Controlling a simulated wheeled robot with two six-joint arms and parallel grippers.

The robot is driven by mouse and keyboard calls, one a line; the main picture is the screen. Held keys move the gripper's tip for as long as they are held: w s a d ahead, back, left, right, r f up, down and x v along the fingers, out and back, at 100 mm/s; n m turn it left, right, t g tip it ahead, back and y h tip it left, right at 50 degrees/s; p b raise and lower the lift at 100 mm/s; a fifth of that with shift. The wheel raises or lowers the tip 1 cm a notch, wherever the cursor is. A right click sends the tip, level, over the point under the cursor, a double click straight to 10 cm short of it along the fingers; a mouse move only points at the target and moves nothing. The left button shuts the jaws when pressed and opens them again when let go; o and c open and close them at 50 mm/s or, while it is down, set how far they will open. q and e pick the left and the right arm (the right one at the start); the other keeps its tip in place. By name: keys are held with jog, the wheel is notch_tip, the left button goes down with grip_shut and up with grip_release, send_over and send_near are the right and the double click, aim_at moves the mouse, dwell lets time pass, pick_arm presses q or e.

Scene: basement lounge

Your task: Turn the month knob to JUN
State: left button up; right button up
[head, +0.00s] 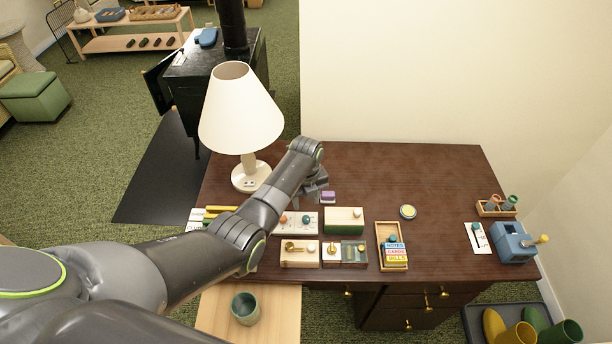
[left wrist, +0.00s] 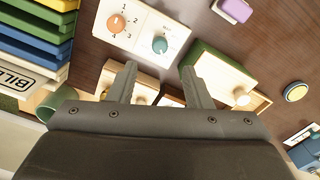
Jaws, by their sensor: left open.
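A white panel (head: 294,229) lies on the desk, partly behind my left arm. It carries an orange knob (head: 283,219) and a teal knob (head: 305,220). In the left wrist view the orange knob (left wrist: 118,22) has the numbers 1 to 4 around it. My left gripper (head: 317,190) is above the desk, behind the panel in the head view. In the left wrist view its open fingers (left wrist: 160,82) have nothing visibly held between them. My right gripper is not in view.
A lamp (head: 240,115) stands behind my arm. A purple block (head: 328,197) is near the gripper. Bare desk (head: 440,190) lies to the right.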

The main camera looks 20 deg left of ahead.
pick_arm(q)
notch_tip(320, 180, up, 9)
jog(key=shift+r+b, duration=0.15)
jog(key=shift+b, duration=0.15)
dwell(0.5)
